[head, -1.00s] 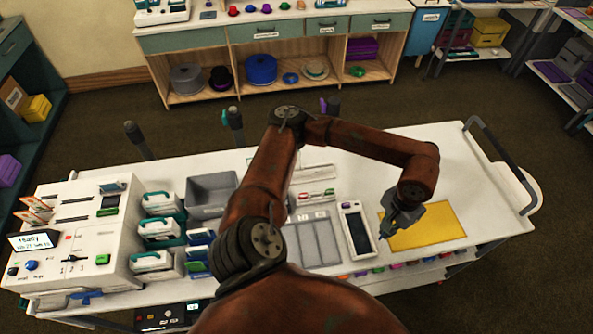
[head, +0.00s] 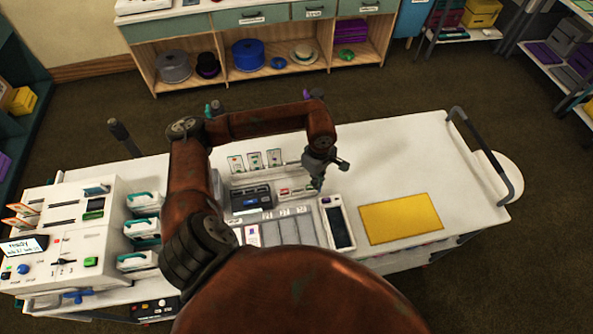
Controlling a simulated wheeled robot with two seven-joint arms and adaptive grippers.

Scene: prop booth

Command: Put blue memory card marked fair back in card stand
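My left gripper (head: 318,182) points down over the cart top, just above the far end of the white handheld device and beside a small light tray (head: 297,193) with red and green pieces. Its fingers are small and dark here, so I cannot tell whether they are open or hold anything. A low white rack (head: 262,172) with several small upright marked cards, possibly the card stand, is left of the gripper, partly behind my arm. I cannot pick out a blue card marked fair. My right gripper is not in view.
A yellow mat (head: 400,218) lies right of the white handheld device (head: 338,222). A grey sectioned tray (head: 285,231) is left of the device. A white console (head: 60,240) fills the cart's left end. The cart's right side is clear up to a dark handle (head: 487,150).

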